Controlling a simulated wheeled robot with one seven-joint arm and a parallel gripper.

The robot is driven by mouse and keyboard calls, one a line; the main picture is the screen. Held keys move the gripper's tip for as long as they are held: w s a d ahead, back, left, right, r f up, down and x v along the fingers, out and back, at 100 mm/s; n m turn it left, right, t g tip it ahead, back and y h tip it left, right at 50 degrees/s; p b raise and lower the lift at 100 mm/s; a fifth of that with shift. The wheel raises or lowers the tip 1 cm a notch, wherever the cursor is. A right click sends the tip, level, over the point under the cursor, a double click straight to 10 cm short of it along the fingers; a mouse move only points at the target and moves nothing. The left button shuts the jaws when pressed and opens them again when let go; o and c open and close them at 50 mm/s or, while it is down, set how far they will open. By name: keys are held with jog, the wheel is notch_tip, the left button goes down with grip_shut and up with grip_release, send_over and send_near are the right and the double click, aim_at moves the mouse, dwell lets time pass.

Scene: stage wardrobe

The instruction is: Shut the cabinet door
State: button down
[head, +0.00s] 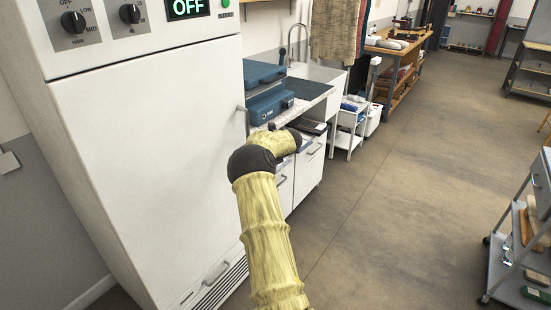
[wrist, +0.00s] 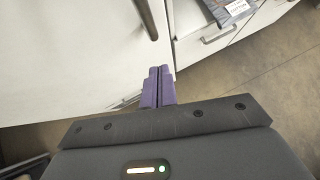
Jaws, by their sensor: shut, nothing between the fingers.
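The tall white cabinet (head: 130,56) stands at the left in the head view. Its large white door (head: 150,150) has a bar handle on the right edge (head: 242,119). The door also fills the upper left of the wrist view (wrist: 70,50), with its handle (wrist: 148,18) at the top. I cannot tell whether the door is fully flush with its frame. My gripper's purple fingers (wrist: 158,84) are together and empty, near the door's edge below the handle; contact is unclear. In the head view my arm hides the fingers.
A low white drawer unit (head: 312,165) stands right of the cabinet, under a counter with a blue case (head: 270,102). A white trolley (head: 347,135) is beyond it. Open floor (head: 400,200) lies to the right, with a grey wheeled cart (head: 520,240) at the far right.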

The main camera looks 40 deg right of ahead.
jog(key=d+v, duration=0.1)
jog(key=v, duration=0.5)
jog(key=shift+s, duration=0.35)
jog(key=shift+w+d, duration=0.1)
jog(key=s+a+r+m+t+h+p, duration=0.2)
jog(key=a+r+m+h+p, duration=0.3)
jog(key=a+r+m, duration=1.1)
jog(key=s+a+f+m+g+y+p, duration=0.2)
jog(key=s+a+f+m+g+p, duration=0.1)
jog(key=s+a+m, duration=0.7)
jog(key=s+a+f+m+g+y+p, duration=0.3)
jog(key=s+a+m+g, duration=0.2)
jog(key=s+a+m, duration=0.4)
jog(key=s+a, duration=0.5)
jog(key=s, duration=0.3)
jog(key=shift+s+a+m, duration=0.15)
jog(key=shift+s+m, duration=0.15)
jog(key=shift+m, duration=0.1)
